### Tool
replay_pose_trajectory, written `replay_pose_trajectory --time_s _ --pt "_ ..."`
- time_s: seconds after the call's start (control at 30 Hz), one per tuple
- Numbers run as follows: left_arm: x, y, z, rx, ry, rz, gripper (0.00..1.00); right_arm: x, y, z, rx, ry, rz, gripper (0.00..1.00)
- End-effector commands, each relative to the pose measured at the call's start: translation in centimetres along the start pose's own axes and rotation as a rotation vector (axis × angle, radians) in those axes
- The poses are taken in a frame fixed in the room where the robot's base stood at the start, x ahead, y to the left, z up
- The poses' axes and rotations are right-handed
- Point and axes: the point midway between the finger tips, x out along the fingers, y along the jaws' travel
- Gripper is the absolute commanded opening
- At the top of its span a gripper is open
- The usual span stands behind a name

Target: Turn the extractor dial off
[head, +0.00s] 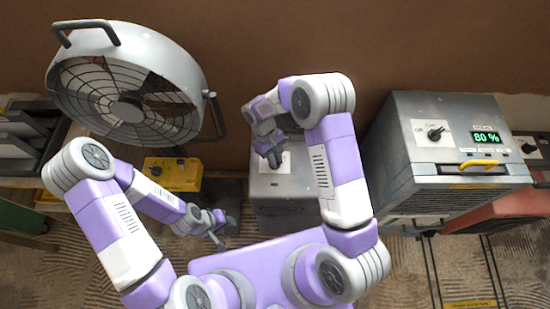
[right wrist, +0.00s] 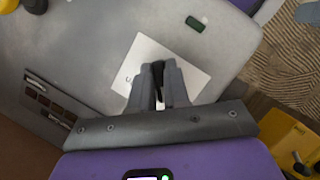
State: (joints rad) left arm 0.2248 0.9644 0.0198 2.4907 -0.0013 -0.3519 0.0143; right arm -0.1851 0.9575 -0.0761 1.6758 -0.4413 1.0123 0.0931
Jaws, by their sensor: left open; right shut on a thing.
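The extractor appears to be the grey metal box (head: 283,190) in the middle; it also shows in the right wrist view (right wrist: 95,50). A white label plate (right wrist: 190,58) lies on its top, with a dark dial (right wrist: 158,76) on it. My right gripper (right wrist: 157,90) is shut on the dial, and its fingers hide most of the dial and the lettering. In the head view my right gripper (head: 273,160) is over the plate. My left gripper (head: 226,230) is open and empty, low beside the box's left side, apart from it.
A large grey fan (head: 130,105) stands at back left, with a yellow box (head: 172,172) below it. A grey unit (head: 405,165) at right has its own dial (head: 435,133) and an "80 %" display (head: 487,137). A red machine (head: 515,210) is beyond it.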

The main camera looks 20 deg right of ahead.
Motion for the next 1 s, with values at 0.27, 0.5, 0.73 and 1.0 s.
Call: replay_pose_trajectory --time_s 0.27,0.5,0.73,1.0 --pt "-0.05 0.02 0.00 0.000 0.000 0.000 0.43 -0.09 0.05 -0.08 -0.072 0.004 0.032 0.00" --pt "-0.05 0.02 0.00 0.000 0.000 0.000 0.43 -0.08 0.07 -0.09 -0.085 0.005 0.037 0.00" --pt "-0.04 0.02 0.00 0.000 0.000 0.000 0.43 -0.08 0.06 -0.10 -0.085 0.005 0.037 0.00" --pt "-0.04 0.02 0.00 0.000 0.000 0.000 0.43 -0.05 0.03 -0.06 -0.084 0.003 0.035 0.41"
